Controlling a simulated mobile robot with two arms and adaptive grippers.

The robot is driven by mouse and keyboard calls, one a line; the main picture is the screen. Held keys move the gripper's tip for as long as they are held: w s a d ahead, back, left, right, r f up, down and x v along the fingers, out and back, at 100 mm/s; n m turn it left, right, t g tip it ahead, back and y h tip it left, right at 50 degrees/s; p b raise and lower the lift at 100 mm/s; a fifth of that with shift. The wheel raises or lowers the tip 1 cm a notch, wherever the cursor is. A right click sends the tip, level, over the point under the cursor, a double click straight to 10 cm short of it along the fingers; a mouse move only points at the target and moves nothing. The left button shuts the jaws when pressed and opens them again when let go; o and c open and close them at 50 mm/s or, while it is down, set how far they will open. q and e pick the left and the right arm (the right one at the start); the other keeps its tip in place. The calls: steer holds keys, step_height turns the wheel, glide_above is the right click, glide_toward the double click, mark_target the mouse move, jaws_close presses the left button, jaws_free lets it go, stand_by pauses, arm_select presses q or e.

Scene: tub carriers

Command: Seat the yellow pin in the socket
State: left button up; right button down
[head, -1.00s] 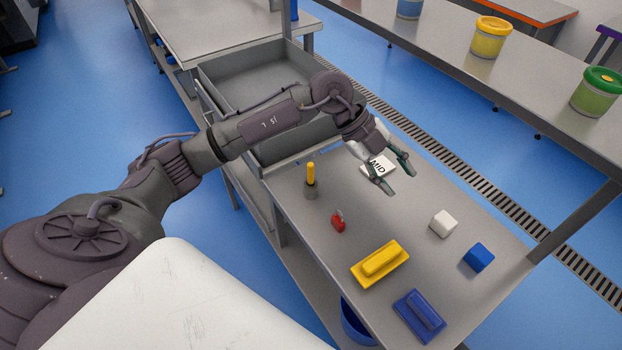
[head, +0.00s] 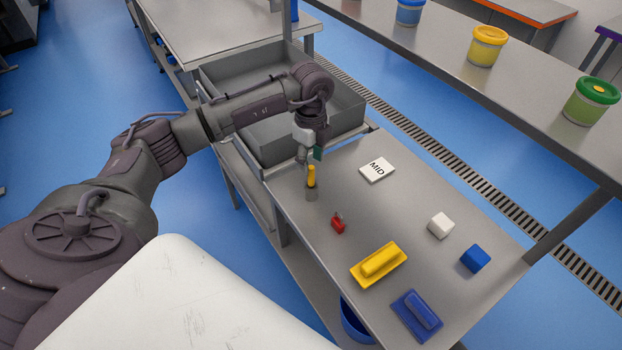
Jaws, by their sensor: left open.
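The yellow pin (head: 311,178) stands upright at the small grey socket (head: 312,194), near the left edge of the metal table. Its lower end is hidden by the socket, so how deep it sits cannot be told. My left gripper (head: 311,157) is open, pointing down just above the pin's top. Its fingers lie close to the pin top; whether they touch it cannot be told. My right gripper is not in view.
A white MID card (head: 377,169), red padlock-like object (head: 338,224), yellow block (head: 379,264), blue block (head: 417,315), white cube (head: 440,225) and blue cube (head: 475,258) lie on the table. A grey tub (head: 270,148) stands behind. Lidded jars stand on the right shelf (head: 535,91).

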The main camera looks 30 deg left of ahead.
mark_target(311, 175)
arm_select(q)
steer(key=f, duration=0.1)
steer(key=f+p, duration=0.1)
steer(key=f, duration=0.1)
steer(key=f+p, duration=0.1)
steer(key=shift+s+d+f, duration=0.25)
steer(key=shift+s+f, duration=0.05)
steer(key=shift+f, duration=0.4)
jaws_close()
